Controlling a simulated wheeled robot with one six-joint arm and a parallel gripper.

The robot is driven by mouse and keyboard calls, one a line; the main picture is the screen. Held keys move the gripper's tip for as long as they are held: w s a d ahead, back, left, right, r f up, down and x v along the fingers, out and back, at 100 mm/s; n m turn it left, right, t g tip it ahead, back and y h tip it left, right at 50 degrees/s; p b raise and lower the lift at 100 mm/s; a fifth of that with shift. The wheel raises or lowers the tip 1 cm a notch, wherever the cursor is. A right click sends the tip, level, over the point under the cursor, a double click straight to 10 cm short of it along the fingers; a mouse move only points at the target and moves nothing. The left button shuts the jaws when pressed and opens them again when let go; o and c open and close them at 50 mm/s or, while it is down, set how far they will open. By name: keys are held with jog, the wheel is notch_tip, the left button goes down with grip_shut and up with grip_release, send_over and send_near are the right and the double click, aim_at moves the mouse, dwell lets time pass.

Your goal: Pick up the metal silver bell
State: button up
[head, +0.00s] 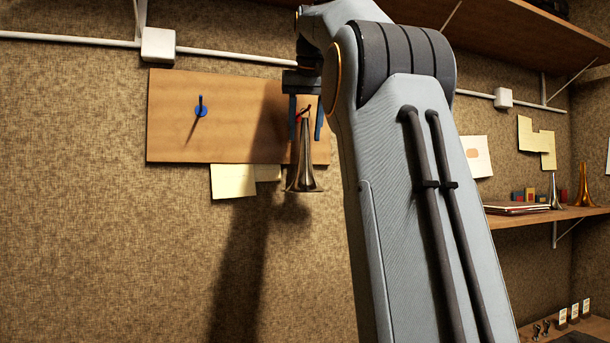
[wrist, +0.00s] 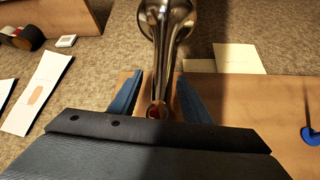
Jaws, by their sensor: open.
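A silver metal bell (head: 304,165) hangs in front of the wooden board (head: 170,130), flared end down, at a small red hook or loop (head: 303,110). My gripper (head: 306,125) is above it and open, with one blue finger on each side of the bell's narrow top. In the wrist view, the shiny bell (wrist: 167,50) runs up from between the two fingers (wrist: 160,100). Gaps show between the narrow end and both fingers. A small red part shows at that narrow end. How the bell is attached is too small to tell.
A blue hook (head: 201,108) is on the board's left part. Paper notes (head: 232,181) hang below the board. My arm covers the middle of the head view. On the right, a shelf (head: 510,221) carries another silver bell (head: 554,193), a brass bell (head: 583,190) and small colored blocks.

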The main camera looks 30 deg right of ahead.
grip_shut()
